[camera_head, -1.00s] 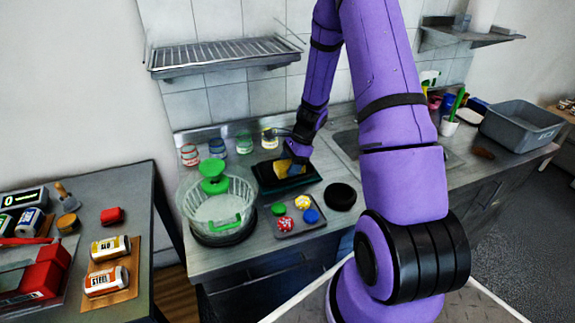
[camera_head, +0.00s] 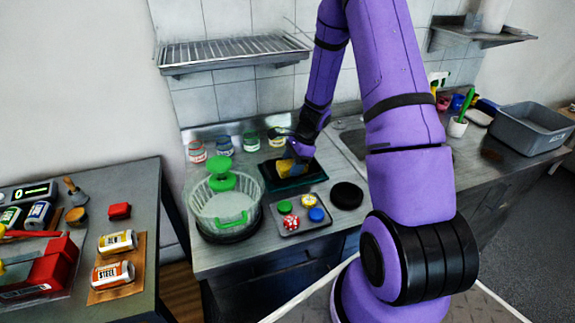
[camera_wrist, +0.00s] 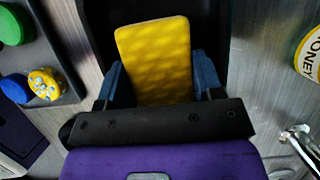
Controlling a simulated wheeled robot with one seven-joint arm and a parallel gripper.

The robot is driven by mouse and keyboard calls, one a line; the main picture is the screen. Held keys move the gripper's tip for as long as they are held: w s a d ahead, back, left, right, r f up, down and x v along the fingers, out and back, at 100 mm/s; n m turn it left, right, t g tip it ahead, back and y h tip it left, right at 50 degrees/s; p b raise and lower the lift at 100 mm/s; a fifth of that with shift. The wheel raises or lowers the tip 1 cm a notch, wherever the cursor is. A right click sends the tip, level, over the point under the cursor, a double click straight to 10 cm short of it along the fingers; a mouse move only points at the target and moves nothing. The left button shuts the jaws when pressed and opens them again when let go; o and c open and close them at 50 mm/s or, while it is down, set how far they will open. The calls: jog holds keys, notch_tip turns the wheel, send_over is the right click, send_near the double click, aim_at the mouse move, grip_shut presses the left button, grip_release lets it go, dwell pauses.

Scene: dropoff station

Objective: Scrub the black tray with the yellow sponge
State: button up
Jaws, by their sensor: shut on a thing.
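The yellow sponge (camera_wrist: 154,50) is held between the two blue fingers of my gripper (camera_wrist: 155,78) in the wrist view. In the head view the sponge (camera_head: 284,167) shows as a small yellow patch beside my gripper (camera_head: 300,156). The black tray (camera_head: 272,183) lies on the counter under the sponge, partly covered by my gripper. The tray's dark surface (camera_wrist: 208,22) also shows behind the sponge in the wrist view. I cannot tell whether the sponge touches the tray.
A basket (camera_head: 224,208) with green parts stands left of the tray. A small grey tray (camera_head: 296,224) with round coloured items lies in front. A black disc (camera_head: 346,195) is to its right. Several jars (camera_head: 250,142) line the wall. A faucet (camera_wrist: 298,140) is close by.

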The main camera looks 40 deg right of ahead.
jog(key=shift+s+d, duration=0.25)
jog(key=shift+d, duration=0.6)
jog(key=shift+w+a+f, duration=0.1)
jog(key=shift+w+a, duration=0.15)
jog(key=shift+a, duration=0.6)
jog(key=shift+w+a, duration=0.2)
jog(key=shift+a, duration=0.65)
jog(key=shift+r, duration=2.95)
